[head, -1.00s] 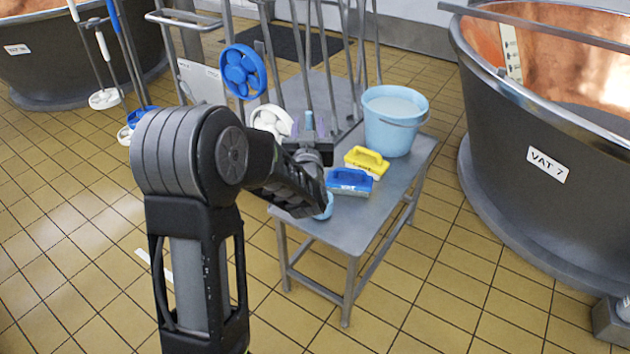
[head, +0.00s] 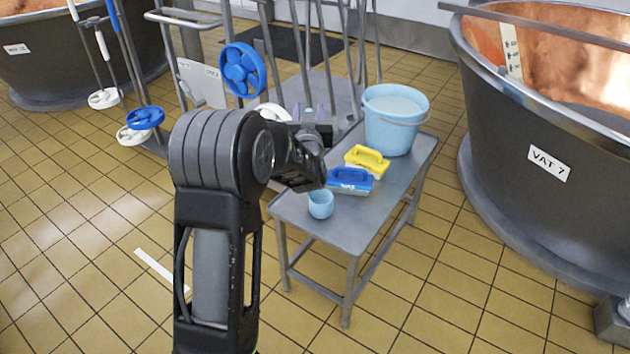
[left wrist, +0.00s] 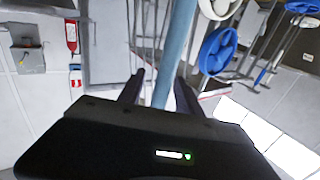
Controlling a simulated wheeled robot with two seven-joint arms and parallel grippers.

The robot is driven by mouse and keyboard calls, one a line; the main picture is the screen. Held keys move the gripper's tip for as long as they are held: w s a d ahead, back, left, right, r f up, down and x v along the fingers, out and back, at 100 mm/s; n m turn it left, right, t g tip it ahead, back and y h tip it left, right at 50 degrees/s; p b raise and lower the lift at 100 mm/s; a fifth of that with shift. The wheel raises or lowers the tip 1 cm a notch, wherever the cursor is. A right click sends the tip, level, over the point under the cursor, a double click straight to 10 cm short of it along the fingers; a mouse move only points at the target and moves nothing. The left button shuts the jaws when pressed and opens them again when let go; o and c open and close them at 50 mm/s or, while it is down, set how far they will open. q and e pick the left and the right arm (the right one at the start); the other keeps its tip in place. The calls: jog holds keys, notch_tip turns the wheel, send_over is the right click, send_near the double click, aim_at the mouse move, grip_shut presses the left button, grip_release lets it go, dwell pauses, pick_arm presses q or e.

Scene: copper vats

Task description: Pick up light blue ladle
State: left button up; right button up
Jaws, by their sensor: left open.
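The light blue ladle's bowl (head: 320,204) rests on the near left part of the grey metal table (head: 330,232). My left gripper (head: 309,122) is above and behind the bowl, partly hidden by my own forearm, which also covers most of the handle in the head view. In the left wrist view, the light blue handle (left wrist: 175,50) runs between the two dark fingers of the open left gripper (left wrist: 160,88). I cannot tell whether either finger touches it. My right gripper is not in view.
A blue brush (head: 350,180), a yellow brush (head: 367,160) and a light blue bucket (head: 393,130) stand on the table to the right. Behind is a rack with metal poles and a blue wheel-shaped tool (head: 242,70). A copper vat (head: 550,180) stands at the right.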

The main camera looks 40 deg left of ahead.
pick_arm(q)
jog(key=shift+c, duration=0.2)
dwell(0.3)
grip_shut()
dwell(0.5)
